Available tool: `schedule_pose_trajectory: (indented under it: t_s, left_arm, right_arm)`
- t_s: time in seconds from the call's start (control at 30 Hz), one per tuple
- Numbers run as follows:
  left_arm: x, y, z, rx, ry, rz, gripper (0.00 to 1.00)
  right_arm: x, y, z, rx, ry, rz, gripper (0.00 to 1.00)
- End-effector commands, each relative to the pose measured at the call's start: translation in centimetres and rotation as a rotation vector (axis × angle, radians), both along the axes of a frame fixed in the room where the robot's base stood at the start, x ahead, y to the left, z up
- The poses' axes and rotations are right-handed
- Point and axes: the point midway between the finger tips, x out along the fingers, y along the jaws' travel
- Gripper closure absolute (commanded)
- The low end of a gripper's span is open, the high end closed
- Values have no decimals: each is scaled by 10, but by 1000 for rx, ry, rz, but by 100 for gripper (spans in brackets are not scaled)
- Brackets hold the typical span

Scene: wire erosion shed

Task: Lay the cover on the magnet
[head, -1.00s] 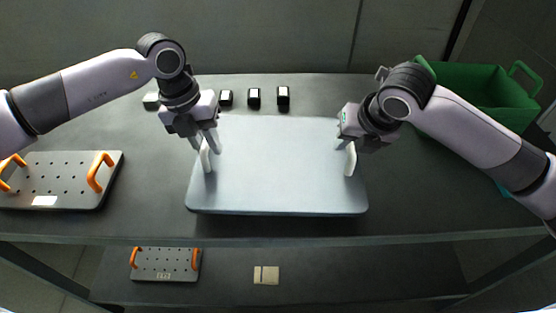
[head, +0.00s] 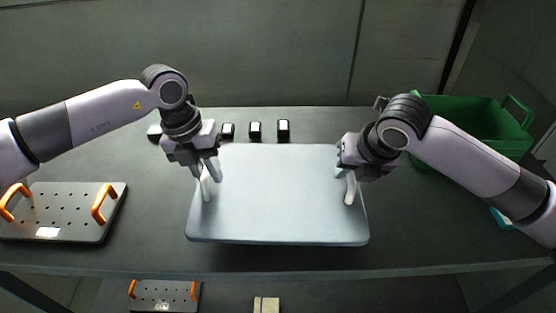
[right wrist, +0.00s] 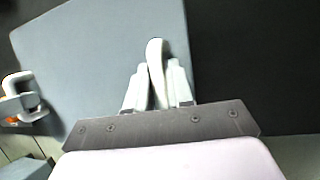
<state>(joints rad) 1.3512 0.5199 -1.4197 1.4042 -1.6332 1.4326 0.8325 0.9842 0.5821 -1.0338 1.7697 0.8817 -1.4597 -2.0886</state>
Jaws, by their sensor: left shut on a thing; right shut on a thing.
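The cover (head: 280,200) is a pale grey-blue rectangular plate with a white handle near each short side. It lies flat and level in the middle of the table picture. My left gripper (head: 207,175) is shut on its left handle (head: 207,190). My right gripper (head: 346,170) is shut on its right handle (head: 351,190). The right wrist view shows the right fingers (right wrist: 157,85) on both sides of the white handle, with the cover (right wrist: 100,45) beyond. I cannot make out the magnet; it may be hidden under the cover. The cover's height above the table is unclear.
A perforated dark plate (head: 60,222) with orange handles lies at the left. Several small black-and-white blocks (head: 255,131) stand behind the cover. A green crate (head: 470,118) is at the back right. Another perforated plate (head: 163,294) lies on the lower shelf.

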Motion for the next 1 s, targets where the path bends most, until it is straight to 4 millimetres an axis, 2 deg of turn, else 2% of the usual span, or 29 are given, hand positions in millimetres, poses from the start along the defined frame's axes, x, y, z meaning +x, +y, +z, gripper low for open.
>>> schedule_pose_trajectory:
  t_s: [0.27,1.0]
  left_arm:
    - [-4,1,7,-2,-5,2,100]
    - [-47,0,41,-2,-4,2,100]
  right_arm:
    - [-4,-1,7,1,-5,-2,100]
    - [-46,-1,42,1,-7,-1,100]
